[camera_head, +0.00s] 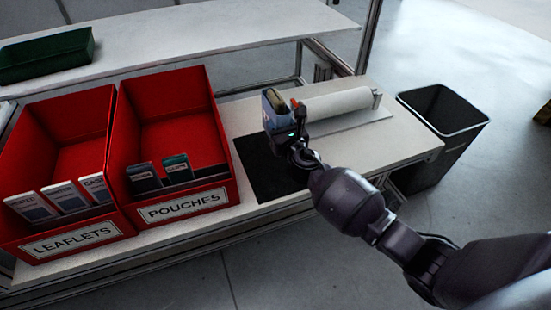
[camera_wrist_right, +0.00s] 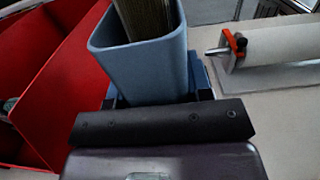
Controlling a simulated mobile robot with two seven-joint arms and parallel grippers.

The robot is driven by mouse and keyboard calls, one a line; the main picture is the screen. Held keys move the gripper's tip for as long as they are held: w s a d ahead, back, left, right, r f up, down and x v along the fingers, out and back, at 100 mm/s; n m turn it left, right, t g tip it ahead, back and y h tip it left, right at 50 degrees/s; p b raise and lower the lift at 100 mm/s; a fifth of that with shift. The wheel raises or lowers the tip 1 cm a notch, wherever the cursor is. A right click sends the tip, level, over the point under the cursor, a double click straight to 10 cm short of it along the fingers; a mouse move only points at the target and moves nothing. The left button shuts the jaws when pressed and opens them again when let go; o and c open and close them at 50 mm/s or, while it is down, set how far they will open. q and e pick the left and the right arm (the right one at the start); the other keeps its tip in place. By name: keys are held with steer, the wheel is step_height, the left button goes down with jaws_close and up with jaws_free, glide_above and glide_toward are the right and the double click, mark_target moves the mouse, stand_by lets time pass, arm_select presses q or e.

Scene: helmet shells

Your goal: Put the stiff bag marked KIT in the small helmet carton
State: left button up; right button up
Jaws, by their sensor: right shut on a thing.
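My right gripper (camera_head: 285,122) is shut on a blue-grey, open-topped stiff bag (camera_head: 272,104) and holds it over the far part of the dark mat. In the right wrist view the bag (camera_wrist_right: 145,68) stands upright between the jaws, with a beige, ridged stack showing in its mouth. No KIT mark can be read on it from here. I see no helmet carton in either view. My left gripper is not in view.
A white roll (camera_head: 338,104) lies just right of the bag. The dark mat (camera_head: 262,172) looks bare. A black waste bin (camera_head: 455,135) and green tray (camera_head: 45,57) also show.

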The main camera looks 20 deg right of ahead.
step_height(320, 180, down, 5)
steer(key=shift+s+b, duration=0.1)
steer(key=shift+b, duration=0.8)
arm_select(q)
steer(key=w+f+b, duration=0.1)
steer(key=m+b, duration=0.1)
steer(key=b, duration=0.1)
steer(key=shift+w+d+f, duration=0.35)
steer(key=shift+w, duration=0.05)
arm_select(e)
step_height(320, 180, down, 4)
steer(key=shift+f, duration=0.2)
